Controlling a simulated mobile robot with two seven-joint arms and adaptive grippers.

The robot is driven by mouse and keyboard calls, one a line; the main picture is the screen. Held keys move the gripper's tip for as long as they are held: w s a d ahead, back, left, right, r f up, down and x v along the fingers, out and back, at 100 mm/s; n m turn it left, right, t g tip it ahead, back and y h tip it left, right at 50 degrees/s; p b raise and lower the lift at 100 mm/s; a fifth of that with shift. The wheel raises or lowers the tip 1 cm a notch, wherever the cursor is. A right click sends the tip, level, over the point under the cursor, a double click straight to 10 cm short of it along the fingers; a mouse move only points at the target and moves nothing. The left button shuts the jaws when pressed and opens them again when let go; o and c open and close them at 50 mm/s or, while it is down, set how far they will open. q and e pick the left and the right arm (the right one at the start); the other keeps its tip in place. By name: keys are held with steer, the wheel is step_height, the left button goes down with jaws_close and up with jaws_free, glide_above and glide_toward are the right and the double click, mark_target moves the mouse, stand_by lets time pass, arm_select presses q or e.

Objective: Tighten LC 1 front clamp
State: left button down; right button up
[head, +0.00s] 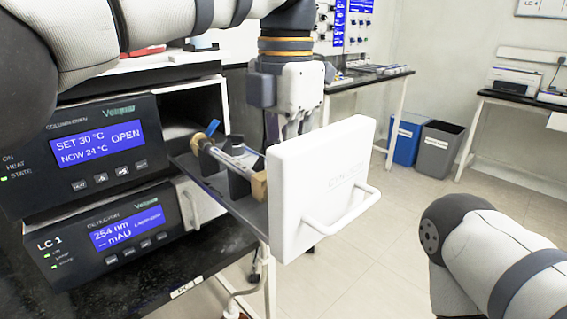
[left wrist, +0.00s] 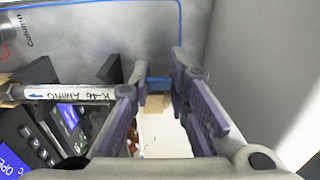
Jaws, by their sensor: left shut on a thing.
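The LC 1 oven (head: 98,150) reads "SET 30 °C, NOW 24 °C, OPEN", and its drawer with the white front (head: 320,190) is out. A column (head: 228,160) lies in dark clamps between tan end fittings. The front clamp (head: 240,182) is the one nearer the drawer front. The rear clamp has a blue lever (head: 213,127). My left gripper (head: 291,132) points down over the drawer. In the left wrist view its fingers (left wrist: 157,80) are shut on a small blue piece (left wrist: 158,83), apparently the front clamp's lever; its hold is partly hidden. My right gripper is out of view.
The LC 1 detector (head: 110,235) sits under the oven on a black bench. The drawer's white handle (head: 340,212) juts forward. Blue (head: 405,138) and grey (head: 436,148) bins stand behind on open floor. My right arm is at lower right.

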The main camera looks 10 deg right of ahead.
arm_select(q)
steer(key=shift+f, duration=0.25)
steer(key=c, duration=1.5)
jaws_free()
steer(key=shift+r, duration=0.1)
steer(key=shift+r, duration=0.15)
